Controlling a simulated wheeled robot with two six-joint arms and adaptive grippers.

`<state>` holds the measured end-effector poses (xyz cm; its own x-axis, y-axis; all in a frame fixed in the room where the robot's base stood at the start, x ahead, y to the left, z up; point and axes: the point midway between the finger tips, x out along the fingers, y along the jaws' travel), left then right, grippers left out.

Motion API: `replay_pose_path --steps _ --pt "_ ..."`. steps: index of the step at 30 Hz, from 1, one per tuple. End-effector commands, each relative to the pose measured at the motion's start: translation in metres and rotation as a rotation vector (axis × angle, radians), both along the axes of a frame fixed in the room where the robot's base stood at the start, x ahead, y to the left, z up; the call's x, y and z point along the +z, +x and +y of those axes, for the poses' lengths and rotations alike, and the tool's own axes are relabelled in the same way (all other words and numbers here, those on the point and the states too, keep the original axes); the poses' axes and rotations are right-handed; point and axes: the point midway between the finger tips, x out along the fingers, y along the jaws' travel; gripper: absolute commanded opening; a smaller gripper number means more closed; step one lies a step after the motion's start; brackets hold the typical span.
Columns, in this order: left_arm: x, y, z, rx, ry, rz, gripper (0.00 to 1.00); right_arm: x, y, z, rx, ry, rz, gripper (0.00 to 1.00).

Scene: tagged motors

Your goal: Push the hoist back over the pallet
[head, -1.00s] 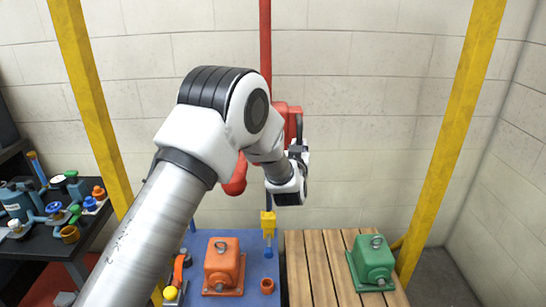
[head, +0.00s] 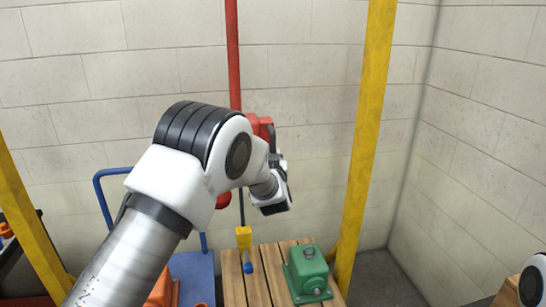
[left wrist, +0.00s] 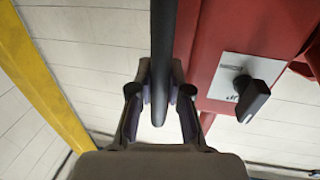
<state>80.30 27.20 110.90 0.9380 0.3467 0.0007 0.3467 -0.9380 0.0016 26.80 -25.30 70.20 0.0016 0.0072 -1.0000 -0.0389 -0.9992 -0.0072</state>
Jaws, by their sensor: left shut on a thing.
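The red hoist (head: 262,127) hangs by the red upright (head: 233,60) and is partly hidden behind my left arm. Its yellow hook block (head: 243,236) with a blue hook (head: 249,267) hangs in front of the left part of the wooden pallet (head: 258,291). A green motor (head: 308,268) stands on the pallet, right of the hook. My left gripper (left wrist: 160,75) is shut on a dark bar (left wrist: 160,30) beside the hoist's red body. In the head view the fingers are mostly hidden at the hoist's right side. My right gripper is out of view.
A blue cart (head: 196,268) with a blue handle stands left of the pallet, carrying an orange motor (head: 165,288) partly hidden by my arm. Yellow posts (head: 365,140) rise on both sides. Grey floor (head: 385,280) is clear right of the pallet.

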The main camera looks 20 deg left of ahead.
Motion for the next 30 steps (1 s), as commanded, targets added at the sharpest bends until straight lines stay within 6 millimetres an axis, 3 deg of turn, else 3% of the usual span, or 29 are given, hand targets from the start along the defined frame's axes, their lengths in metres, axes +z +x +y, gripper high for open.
replay_pose_path --steps 5,6,8,20,23,30 --pt "0.000 0.000 0.000 0.000 -0.001 -0.001 0.00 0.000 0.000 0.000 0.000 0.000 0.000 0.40" --pt "0.000 0.000 0.000 0.000 -0.001 -0.001 0.21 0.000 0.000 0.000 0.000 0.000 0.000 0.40" --pt "0.000 0.000 0.000 0.000 -0.001 -0.001 0.42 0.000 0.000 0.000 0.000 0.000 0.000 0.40" --pt "0.000 -0.006 -0.003 -0.001 -0.001 0.002 0.43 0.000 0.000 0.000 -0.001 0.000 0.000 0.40" --pt "0.000 -0.021 -0.009 -0.002 0.002 0.002 0.43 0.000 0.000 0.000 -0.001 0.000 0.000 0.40" --pt "0.000 -0.079 -0.030 -0.003 0.005 0.002 0.43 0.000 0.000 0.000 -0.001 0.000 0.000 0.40"
